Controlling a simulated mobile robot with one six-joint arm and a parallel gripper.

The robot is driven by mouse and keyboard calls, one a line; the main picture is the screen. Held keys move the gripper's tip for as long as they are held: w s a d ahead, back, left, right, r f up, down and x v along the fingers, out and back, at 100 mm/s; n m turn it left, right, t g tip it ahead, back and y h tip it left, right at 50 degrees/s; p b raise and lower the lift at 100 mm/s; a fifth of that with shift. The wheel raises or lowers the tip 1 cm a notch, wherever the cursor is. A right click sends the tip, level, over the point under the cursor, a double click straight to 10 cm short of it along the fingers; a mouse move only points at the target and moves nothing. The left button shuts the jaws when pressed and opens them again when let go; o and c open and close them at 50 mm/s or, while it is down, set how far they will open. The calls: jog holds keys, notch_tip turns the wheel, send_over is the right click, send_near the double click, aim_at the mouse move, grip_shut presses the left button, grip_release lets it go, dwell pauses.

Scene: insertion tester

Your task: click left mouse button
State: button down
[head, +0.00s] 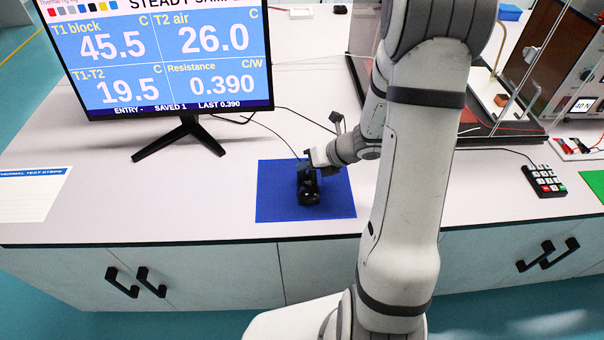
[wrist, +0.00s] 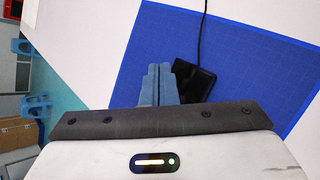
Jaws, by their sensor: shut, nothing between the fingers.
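The black mouse (head: 309,194) lies on a blue mat (head: 268,196) in front of the monitor. In the wrist view its dark body (wrist: 196,80) shows just right of my fingertips, with its cable running up the picture. My gripper (head: 306,172) is over the mouse's far end in the head view and hides part of it. In the wrist view my gripper (wrist: 158,72) has its two blue-grey fingers together, with nothing between them. I cannot tell whether the fingertips touch a mouse button.
The monitor (head: 170,60) reads "SAVED 1" and "LAST 0.390". A printed steps sheet (head: 33,195) lies at the left. A keypad (head: 543,181) and a green mat (head: 596,182) lie at the right. A clear-walled rig stands behind my arm.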

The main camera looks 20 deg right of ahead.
aim_at(305, 177)
jog(key=shift+r+p, duration=1.95)
jog(key=shift+r, duration=0.45)
jog(key=shift+f, duration=0.1)
